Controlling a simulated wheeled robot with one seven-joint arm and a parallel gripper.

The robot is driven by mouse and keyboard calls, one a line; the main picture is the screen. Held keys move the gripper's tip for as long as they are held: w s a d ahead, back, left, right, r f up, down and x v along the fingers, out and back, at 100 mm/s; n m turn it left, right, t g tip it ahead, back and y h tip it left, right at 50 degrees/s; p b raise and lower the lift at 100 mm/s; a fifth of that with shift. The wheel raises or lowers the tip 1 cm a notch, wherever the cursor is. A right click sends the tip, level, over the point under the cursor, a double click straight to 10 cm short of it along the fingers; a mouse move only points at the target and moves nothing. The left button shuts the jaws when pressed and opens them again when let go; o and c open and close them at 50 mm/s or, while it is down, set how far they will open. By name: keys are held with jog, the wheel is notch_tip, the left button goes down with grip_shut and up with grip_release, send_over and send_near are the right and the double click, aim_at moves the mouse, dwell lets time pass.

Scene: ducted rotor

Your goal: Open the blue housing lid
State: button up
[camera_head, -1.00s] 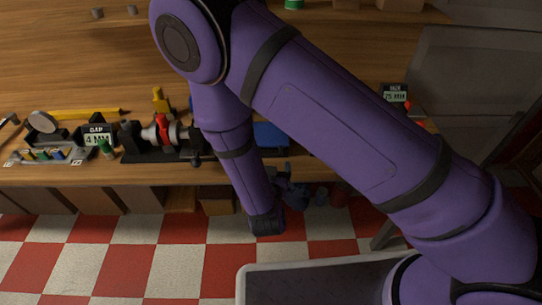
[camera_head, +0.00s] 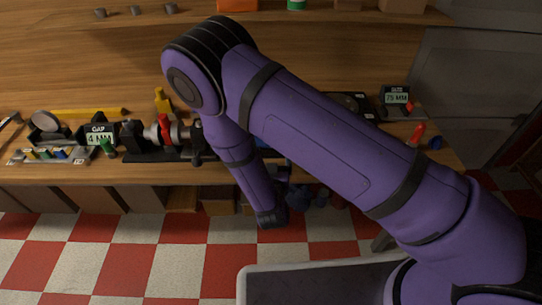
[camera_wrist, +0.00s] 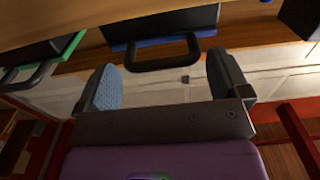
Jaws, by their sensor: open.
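The blue housing lid shows in the wrist view as a blue edge (camera_wrist: 204,34) along a dark panel, with a black bar handle (camera_wrist: 165,64) standing out from it. My gripper (camera_wrist: 166,78) is open, with one finger on each side of the handle's line; the handle lies just beyond the fingertips, and nothing is between the fingers. I cannot tell how far apart the handle and fingertips are. In the head view my arm hides most of the blue housing; only a small blue patch (camera_head: 268,148) shows beside it.
A green-edged housing (camera_wrist: 73,46) with its own black handle is to the left in the wrist view. On the bench are a rotor fixture (camera_head: 165,135), a "4 MM" gap display (camera_head: 99,136) and a "75 MM" display (camera_head: 396,98). Open floor lies in front.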

jog(key=shift+w, duration=1.1)
